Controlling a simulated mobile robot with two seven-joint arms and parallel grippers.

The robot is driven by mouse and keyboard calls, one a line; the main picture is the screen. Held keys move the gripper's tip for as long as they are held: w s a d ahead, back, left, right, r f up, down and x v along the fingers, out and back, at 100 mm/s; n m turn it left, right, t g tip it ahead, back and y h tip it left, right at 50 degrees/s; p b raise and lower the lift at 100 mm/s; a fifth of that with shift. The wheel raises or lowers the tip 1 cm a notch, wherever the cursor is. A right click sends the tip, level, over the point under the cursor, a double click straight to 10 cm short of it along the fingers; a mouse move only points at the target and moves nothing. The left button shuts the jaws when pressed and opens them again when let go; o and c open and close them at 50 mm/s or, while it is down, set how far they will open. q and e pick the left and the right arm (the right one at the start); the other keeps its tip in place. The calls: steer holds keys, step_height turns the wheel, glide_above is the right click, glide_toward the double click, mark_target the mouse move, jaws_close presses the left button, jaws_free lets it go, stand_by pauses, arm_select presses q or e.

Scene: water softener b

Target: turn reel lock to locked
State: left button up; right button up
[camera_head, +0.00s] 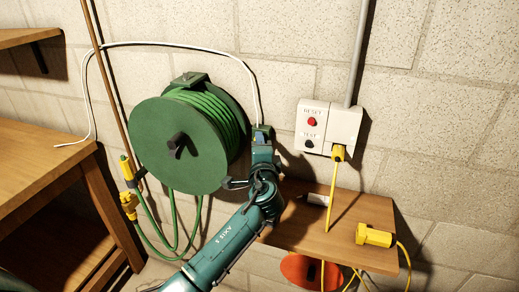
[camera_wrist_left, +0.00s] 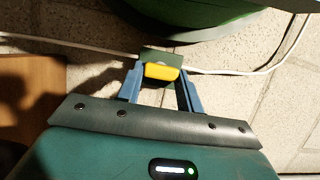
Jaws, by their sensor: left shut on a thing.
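The green hose reel (camera_head: 165,145) is mounted on the block wall, with a dark handle on its front disc. Right of the reel, my left gripper (camera_head: 262,134) reaches up to the wall. In the left wrist view, its blue fingers (camera_wrist_left: 160,74) are closed around a yellow piece (camera_wrist_left: 160,71) on a green base (camera_wrist_left: 161,56). This piece appears to be the reel lock. In the head view it is mostly hidden by the gripper, so its exact setting cannot be told. My right gripper is not in view.
A white cable (camera_head: 180,44) arches over the reel. An outlet box (camera_head: 328,124) with a red button and yellow plug (camera_head: 338,152) is to the right. A wooden shelf (camera_head: 345,218) below holds a yellow connector (camera_head: 375,235). A wooden bench (camera_head: 40,165) stands left.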

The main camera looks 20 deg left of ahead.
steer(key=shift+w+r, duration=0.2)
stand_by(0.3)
arm_select(q)
steer(key=o, duration=1)
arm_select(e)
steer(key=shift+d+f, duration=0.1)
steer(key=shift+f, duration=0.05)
arm_select(q)
steer(key=b+v, duration=0.1)
steer(key=v, duration=1.1)
steer(key=shift+s+f+b, duration=0.15)
steer(key=shift+s+b, duration=0.05)
steer(key=shift+b, duration=0.1)
steer(key=shift+s+d, duration=0.2)
steer(key=shift+s, duration=0.2)
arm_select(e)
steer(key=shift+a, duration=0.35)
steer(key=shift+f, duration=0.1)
